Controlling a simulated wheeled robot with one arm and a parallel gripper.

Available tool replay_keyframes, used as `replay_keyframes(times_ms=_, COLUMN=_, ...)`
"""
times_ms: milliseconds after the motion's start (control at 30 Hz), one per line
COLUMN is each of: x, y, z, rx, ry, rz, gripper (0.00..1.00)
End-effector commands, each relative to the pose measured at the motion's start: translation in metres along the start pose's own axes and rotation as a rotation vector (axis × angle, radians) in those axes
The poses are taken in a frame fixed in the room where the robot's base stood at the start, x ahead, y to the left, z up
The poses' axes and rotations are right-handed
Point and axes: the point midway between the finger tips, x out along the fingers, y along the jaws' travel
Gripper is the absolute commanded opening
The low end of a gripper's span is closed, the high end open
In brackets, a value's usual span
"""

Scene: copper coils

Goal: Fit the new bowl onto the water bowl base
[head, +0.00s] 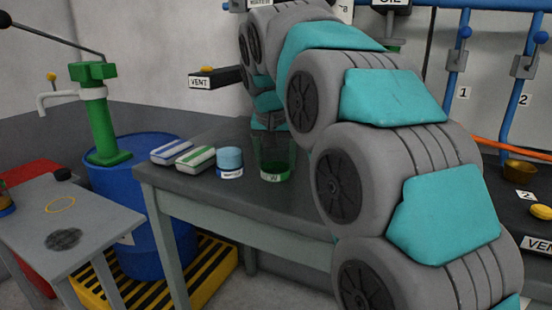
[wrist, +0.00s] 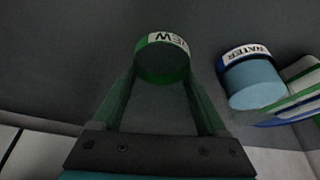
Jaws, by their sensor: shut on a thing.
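The new bowl (head: 274,173) is a short green cylinder with a white label reading NEW, over the dark table top. My gripper (head: 274,163) points down and is shut on it; in the wrist view the green fingers (wrist: 162,76) flank the bowl (wrist: 162,62). I cannot tell whether the bowl touches the table.
A blue drum (head: 135,190) with a green pump (head: 97,115) stands left of the table (head: 250,192). A VENT bracket (head: 214,78) juts out above.

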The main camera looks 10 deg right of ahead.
Motion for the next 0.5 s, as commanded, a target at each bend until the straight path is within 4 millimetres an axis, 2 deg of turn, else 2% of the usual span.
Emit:
replay_keyframes(times_ms=67, x=0.0031, y=0.0003, z=0.0012, rx=0.0, ry=0.0, rz=0.001, gripper=0.04)
replay_keyframes(times_ms=100, x=0.002, y=0.0001, z=0.0007, rx=0.0, ry=0.0, rz=0.0, gripper=0.8)
replay_keyframes(times_ms=300, x=0.0019, y=0.0001, z=0.0007, rx=0.0, ry=0.0, rz=0.0, gripper=1.0)
replay_keyframes(times_ms=500, x=0.0014, y=0.0001, z=0.0006, rx=0.0, ry=0.0, rz=0.0, gripper=1.0)
